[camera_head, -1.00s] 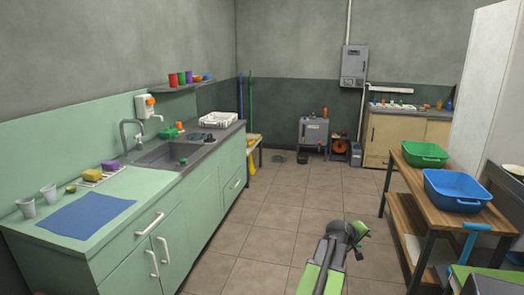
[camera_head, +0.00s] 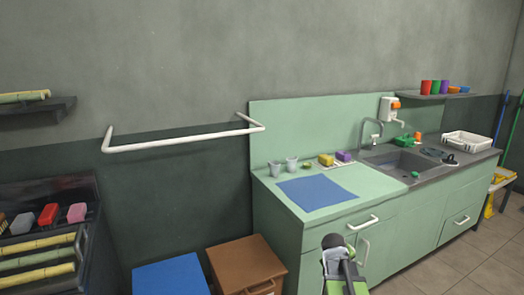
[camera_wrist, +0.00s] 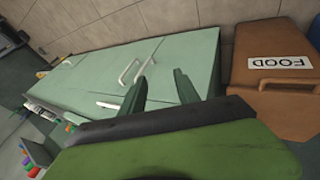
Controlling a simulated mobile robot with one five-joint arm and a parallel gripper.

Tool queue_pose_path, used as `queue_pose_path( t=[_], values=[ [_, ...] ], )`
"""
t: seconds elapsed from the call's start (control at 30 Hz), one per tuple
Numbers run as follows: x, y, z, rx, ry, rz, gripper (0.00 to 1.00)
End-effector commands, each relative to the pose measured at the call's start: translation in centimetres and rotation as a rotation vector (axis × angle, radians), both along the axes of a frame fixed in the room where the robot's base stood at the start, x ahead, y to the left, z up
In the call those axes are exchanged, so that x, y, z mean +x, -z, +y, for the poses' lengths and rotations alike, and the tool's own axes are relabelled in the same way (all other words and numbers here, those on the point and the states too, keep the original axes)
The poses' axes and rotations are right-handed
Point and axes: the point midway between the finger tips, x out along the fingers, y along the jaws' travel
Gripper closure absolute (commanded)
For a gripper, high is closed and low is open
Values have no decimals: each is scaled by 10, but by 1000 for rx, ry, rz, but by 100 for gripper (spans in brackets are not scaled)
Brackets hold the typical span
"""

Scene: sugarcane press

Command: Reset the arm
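My gripper (camera_wrist: 160,88) shows in the wrist view with its two dark green fingers apart and nothing between them. Beyond the fingers is the front of the green cabinet (camera_wrist: 145,65). In the head view my arm, green and grey, rises at the bottom centre in front of the green cabinet (camera_head: 410,235); the fingertips are hard to make out there.
A blue mat (camera_head: 316,192), two grey cups (camera_head: 276,169) and a sink (camera_head: 398,162) are on the counter. A brown FOOD bin (camera_head: 246,264) and a blue bin (camera_head: 170,278) stand left of it. A dark rack (camera_head: 45,235) holds cane pieces. Tiled floor (camera_head: 450,260) is open at right.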

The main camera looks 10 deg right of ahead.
Motion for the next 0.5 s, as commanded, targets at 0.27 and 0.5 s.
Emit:
queue_pose_path(
  t=[0.27,0.5],
  values=[
    [0,22,194,184,-123,104,62],
    [-71,39,274,400,19,303,62]
  ],
)
